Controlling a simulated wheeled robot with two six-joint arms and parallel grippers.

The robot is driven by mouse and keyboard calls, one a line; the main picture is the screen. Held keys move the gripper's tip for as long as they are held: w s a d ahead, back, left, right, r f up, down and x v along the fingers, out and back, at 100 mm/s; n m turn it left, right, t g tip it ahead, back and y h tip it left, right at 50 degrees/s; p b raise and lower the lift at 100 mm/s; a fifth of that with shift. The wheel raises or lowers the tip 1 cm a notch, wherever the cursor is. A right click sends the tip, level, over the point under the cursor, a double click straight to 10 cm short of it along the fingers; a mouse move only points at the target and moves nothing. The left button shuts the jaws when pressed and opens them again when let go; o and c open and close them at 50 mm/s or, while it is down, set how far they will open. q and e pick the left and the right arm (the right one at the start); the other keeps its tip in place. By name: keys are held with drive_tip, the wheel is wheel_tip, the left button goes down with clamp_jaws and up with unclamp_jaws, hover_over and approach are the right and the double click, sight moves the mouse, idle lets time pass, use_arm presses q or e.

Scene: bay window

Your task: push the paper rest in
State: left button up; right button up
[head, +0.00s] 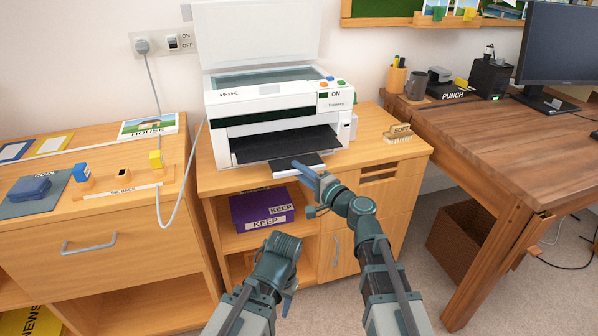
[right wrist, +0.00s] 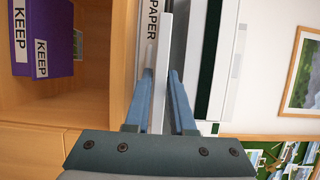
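The white and dark printer (head: 275,110) stands on the wooden cabinet with its scanner lid up. The paper rest (head: 283,165) sticks out at the printer's lower front, a dark plate with a pale front edge.
A brush marked SOFT (head: 397,133) lies right of the printer. Purple KEEP boxes (head: 262,209) fill part of the open shelf below. The ink rack (head: 125,190) is on the left cabinet. A wooden desk (head: 480,130) stands at right. Floor in front is partly free.

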clamp_jaws()
idle(1.1)
